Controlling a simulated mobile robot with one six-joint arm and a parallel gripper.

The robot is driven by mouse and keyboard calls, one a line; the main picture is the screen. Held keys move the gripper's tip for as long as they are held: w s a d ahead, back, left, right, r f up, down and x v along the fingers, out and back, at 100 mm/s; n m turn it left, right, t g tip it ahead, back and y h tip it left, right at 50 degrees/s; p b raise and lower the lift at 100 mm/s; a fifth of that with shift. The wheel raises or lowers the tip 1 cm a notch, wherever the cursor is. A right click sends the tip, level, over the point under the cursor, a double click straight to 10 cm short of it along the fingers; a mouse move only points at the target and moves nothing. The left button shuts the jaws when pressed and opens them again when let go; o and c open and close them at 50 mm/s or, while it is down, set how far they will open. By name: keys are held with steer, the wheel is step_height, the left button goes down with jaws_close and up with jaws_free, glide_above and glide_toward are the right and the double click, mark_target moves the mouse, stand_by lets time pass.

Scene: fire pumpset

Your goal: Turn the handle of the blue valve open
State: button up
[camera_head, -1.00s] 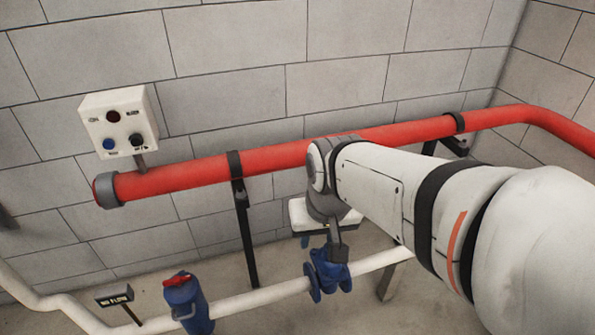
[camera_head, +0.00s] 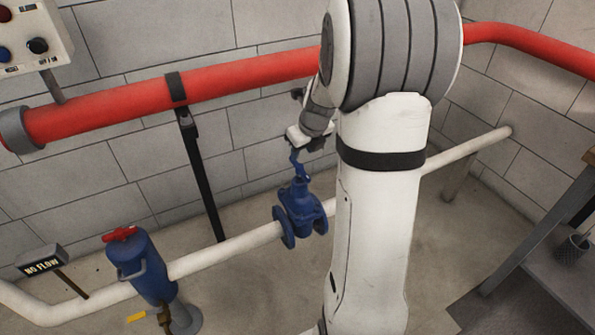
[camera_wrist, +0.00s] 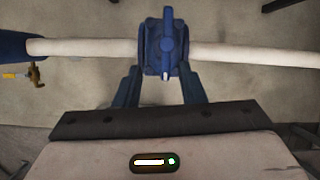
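The blue valve (camera_head: 301,212) sits on the white pipe in the camera_head view, left of my arm. In the wrist view the valve (camera_wrist: 150,60) is at the top middle, with its blue bar handle (camera_wrist: 168,30) running up and down the picture. My gripper (camera_head: 298,165) is just above the valve, pointing down at its top. In the wrist view its two blue fingers (camera_wrist: 160,72) are spread apart, with the handle's near end in line with the gap. I cannot tell whether they touch the handle.
A blue cylinder with a red top (camera_head: 140,265) and a "NO FLOW" sign (camera_head: 42,261) stand at left. A red pipe (camera_head: 210,82) runs along the wall behind. A control box (camera_head: 30,40) is at upper left. A dark-legged table (camera_head: 550,230) stands at right.

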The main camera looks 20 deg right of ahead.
mark_target(300, 166)
steer(key=shift+w+d+f+m, duration=0.25)
steer(key=shift+f+m, duration=0.15)
steer(key=shift+f, duration=0.1)
steer(key=shift+w+d+f+m, duration=0.1)
steer(key=shift+d+f+m, duration=0.15)
steer(key=shift+f+m, duration=0.2)
steer(key=b+x, duration=0.3)
steer(key=x, duration=0.4)
steer(key=shift+w+f, duration=0.1)
steer(key=shift+w, duration=0.05)
steer(key=shift+c, duration=0.6)
